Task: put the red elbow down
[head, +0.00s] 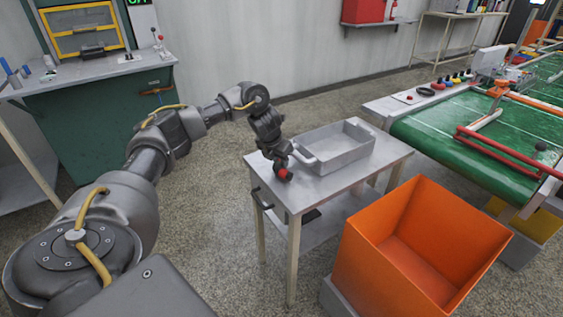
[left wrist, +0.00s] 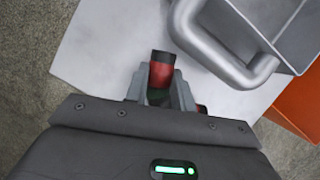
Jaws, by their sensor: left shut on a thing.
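The red elbow (head: 283,173) is at the tip of my left gripper (head: 284,168), over the near left part of the small grey table (head: 383,165). In the left wrist view the red elbow (left wrist: 162,75) shows with a dark end, between the two fingers of my left gripper (left wrist: 160,88), which is shut on it. I cannot tell whether the elbow touches the tabletop. A bit of red also shows beside the right finger. My right gripper is not in view.
A grey tray (head: 345,163) with a tube handle (left wrist: 222,62) stands on the table, close beside the gripper. An orange bin (head: 385,262) stands in front of the table. A green conveyor (head: 450,135) is at the right. The tabletop's near left part is bare.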

